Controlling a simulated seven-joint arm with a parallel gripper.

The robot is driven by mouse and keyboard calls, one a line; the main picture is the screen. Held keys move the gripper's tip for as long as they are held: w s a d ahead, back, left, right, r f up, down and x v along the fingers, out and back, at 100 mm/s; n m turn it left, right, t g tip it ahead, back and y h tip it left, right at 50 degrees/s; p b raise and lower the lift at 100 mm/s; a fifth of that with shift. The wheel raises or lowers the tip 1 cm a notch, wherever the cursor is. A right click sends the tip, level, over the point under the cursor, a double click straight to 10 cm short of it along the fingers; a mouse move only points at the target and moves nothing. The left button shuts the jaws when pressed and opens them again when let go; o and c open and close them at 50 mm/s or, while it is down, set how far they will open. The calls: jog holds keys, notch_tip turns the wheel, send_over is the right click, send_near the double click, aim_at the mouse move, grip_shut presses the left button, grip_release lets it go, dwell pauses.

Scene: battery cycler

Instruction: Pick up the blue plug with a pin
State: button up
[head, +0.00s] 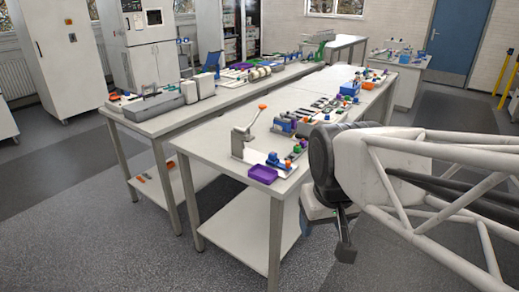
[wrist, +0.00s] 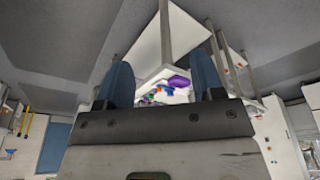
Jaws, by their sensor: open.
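Several small coloured parts sit near the front end of the closer table. A small blue part (head: 272,158) stands among them beside a purple tray, and a blue part also shows between my fingers in the wrist view (wrist: 167,90). Both are too small to tell whether either is the blue plug with a pin. My gripper (wrist: 163,72) is open and empty, its two blue fingers well apart. In the head view my gripper hangs low at the right of the table, apart from the parts and partly hidden by my arm.
The purple tray (head: 263,174) lies at the table's front corner. A lever press (head: 246,135) with an orange knob stands behind it. More coloured parts line the right edge of the closer table (head: 215,137). Its left side is largely clear.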

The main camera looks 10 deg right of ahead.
jog(key=w+r+n, duration=0.2)
jog(key=w+r, duration=0.1)
jog(key=w, duration=1.3)
jog(key=n+g, duration=0.3)
jog(key=n, duration=0.4)
send_over(272, 153)
jog(key=f, duration=1.5)
jog(key=shift+s+f, duration=0.35)
jog(key=shift+f, duration=0.05)
jog(key=shift+w+f, duration=0.4)
jog(key=shift+w, duration=0.05)
jog(key=shift+f, duration=0.1)
jog(key=shift+f, duration=1.2)
jog(key=shift+f, duration=0.15)
